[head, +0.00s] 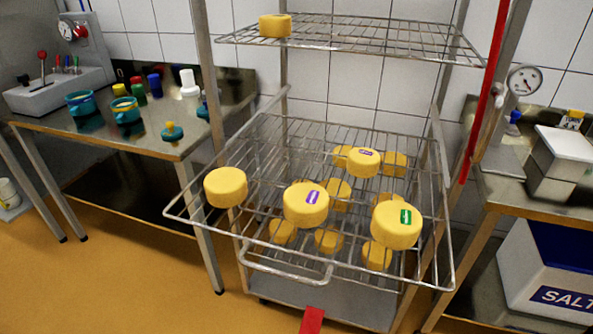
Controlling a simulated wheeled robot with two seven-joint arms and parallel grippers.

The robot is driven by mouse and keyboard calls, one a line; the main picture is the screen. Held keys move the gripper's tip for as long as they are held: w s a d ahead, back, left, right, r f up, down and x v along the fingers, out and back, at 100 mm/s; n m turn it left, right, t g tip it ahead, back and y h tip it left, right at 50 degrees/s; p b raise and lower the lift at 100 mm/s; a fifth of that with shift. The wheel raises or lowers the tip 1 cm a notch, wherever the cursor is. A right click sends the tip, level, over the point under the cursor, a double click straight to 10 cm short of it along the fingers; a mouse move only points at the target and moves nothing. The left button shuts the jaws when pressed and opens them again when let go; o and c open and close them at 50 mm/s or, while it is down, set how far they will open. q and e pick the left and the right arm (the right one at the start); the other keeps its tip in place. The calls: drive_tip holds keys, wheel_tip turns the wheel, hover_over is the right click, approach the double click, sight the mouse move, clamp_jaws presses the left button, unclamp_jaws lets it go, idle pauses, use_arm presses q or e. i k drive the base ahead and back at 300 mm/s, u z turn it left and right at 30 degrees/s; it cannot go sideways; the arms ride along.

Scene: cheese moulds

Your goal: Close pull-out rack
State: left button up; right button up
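The pull-out rack (330,265) is a wire shelf in a metal frame, and it stands out of the frame toward me. Its front has a wire handle (285,277). Several yellow cheeses lie on it: a plain one (226,187) at the left, one with a purple label (306,205) in the middle, one with a green label (397,225) at the right, and one with a purple label (363,163) further back. More cheeses (327,241) show through the wires on a level below. Neither of my grippers is in view.
An upper wire shelf (352,38) holds one cheese (275,26). A steel table (160,142) with teal pots and bottles stands at the left. A bench (505,190) and a salt box (548,275) stand at the right. The orange floor (120,270) at front left is clear.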

sight(332, 264)
drive_tip(key=u, duration=1.2)
drive_tip(key=k, duration=0.95)
drive_tip(key=z, duration=1.2)
drive_tip(key=i, duration=0.5)
